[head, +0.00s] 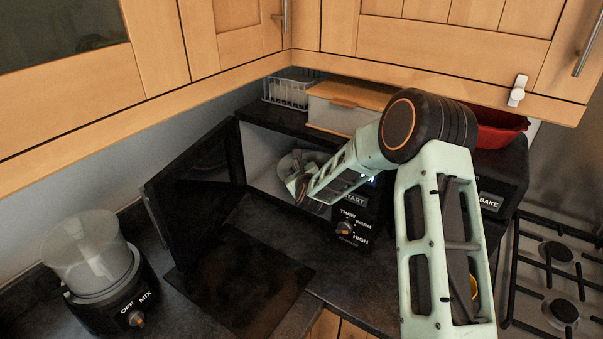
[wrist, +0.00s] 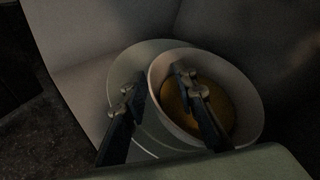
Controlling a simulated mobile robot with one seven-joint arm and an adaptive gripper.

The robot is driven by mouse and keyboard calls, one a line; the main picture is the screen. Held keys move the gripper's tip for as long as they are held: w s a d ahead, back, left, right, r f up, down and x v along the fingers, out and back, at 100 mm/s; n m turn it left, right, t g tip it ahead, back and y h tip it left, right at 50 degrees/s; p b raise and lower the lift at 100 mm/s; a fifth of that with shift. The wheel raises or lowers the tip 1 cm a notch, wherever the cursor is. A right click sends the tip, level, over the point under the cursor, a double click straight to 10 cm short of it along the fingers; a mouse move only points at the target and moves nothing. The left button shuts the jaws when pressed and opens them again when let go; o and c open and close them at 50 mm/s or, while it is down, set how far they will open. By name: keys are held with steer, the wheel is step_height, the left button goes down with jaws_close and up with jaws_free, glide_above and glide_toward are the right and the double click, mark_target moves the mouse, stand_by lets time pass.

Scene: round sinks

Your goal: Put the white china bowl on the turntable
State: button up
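The white china bowl (wrist: 243,70) is inside the open microwave in the wrist view, with an orange-brown round area at its bottom. A pale round disc, seemingly the turntable (wrist: 122,70), shows beneath and left of it. I cannot tell how fully the bowl rests on the disc. My gripper (wrist: 155,84) straddles the bowl's near left wall, with one finger inside and one outside. The fingers are apart with visible gaps to the wall. In the head view my gripper (head: 298,182) reaches into the microwave (head: 262,150), hiding much of the bowl.
The microwave door (head: 190,185) is swung open to the left. A mixer (head: 100,270) stands at the lower left and a gas hob (head: 555,270) at the right. Wall cabinets (head: 440,45) overhang the arm. The counter before the microwave holds a dark flat board (head: 240,285).

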steer(key=b+v, duration=0.2)
steer(key=v, duration=1)
